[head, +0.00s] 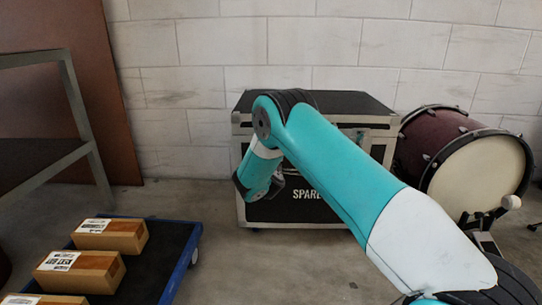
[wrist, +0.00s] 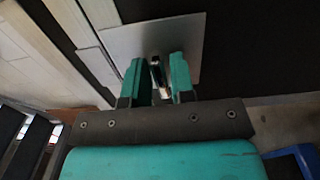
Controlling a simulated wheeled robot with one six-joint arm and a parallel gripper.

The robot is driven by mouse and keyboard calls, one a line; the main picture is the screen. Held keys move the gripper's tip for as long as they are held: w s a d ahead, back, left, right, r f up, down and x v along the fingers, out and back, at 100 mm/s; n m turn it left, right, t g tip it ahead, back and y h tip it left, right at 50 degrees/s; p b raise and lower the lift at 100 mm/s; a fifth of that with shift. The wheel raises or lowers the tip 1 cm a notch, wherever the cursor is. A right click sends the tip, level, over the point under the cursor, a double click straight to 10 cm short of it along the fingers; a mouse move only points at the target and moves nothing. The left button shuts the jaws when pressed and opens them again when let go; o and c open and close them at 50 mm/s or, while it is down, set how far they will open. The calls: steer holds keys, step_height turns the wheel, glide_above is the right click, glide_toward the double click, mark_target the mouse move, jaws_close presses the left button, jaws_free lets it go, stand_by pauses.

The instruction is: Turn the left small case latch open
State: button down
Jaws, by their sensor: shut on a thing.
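The black case (head: 300,213) with metal edges and white lettering stands on the floor against the wall. In the wrist view, a silver latch plate (wrist: 122,43) sits on its black face. The small latch (wrist: 156,70) stands out from the plate, dark and bright metal. My gripper (wrist: 158,77) is shut on the latch, with one teal finger on each side of it. In the head view my arm crosses in front of the case, and hides the left latch and my fingertips. A latch at the case's right side is mostly hidden too.
A purple drum (head: 440,150) stands close to the case's right. A grey metal frame (head: 75,100) stands at far left. Floor between dolly and case is clear.

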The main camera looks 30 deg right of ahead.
steer(key=shift+f, duration=0.1)
stand_by(0.3)
steer(key=c, duration=1.2)
jaws_free()
steer(key=shift+o, duration=0.2)
steer(key=shift+s, duration=0.1)
steer(key=b+v, duration=1.2)
steer(key=v, duration=0.5)
steer(key=shift+a, duration=0.2)
steer(key=shift+s, duration=0.1)
